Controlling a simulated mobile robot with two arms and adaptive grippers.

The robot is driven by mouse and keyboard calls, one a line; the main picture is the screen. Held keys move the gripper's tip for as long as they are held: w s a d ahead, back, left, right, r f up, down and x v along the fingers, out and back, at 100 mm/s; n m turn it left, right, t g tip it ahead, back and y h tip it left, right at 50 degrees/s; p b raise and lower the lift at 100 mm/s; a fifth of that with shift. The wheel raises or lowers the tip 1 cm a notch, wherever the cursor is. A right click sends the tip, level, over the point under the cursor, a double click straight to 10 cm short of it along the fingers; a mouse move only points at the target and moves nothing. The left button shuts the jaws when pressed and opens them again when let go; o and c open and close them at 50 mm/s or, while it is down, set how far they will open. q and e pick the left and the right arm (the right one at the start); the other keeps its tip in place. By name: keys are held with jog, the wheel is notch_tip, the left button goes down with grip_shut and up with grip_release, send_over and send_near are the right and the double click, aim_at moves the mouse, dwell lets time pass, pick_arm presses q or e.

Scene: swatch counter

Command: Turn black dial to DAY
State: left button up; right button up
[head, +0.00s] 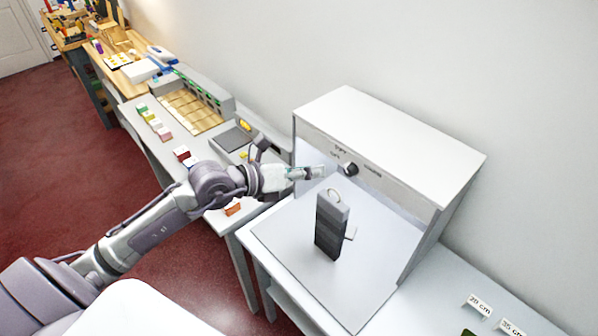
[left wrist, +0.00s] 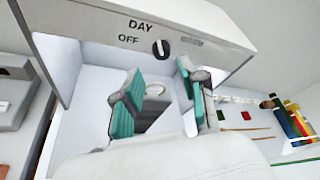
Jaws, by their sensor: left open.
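The black dial (head: 349,169) is on the front panel of a white light box (head: 400,135). In the left wrist view the dial (left wrist: 161,48) shows a pale mark; I cannot tell surely which label it points at. DAY (left wrist: 140,25) is printed above and left of it, OFF (left wrist: 129,39) to its left, and a third label to its right is unreadable. My left gripper (head: 318,172) is open, just left of the dial in the head view. In the left wrist view its teal-padded fingers (left wrist: 158,80) are apart, below the dial, with nothing gripped. My right gripper is out of view.
A dark grey block (head: 331,228) with a ring on top stands on the box's grey floor, below my gripper. Small colour swatches (head: 153,121) and a grey rack (head: 205,92) are on the counter to the left. Length labels (head: 480,304) lie at the lower right.

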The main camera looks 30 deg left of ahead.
pick_arm(q)
jog(key=shift+v, duration=1.2)
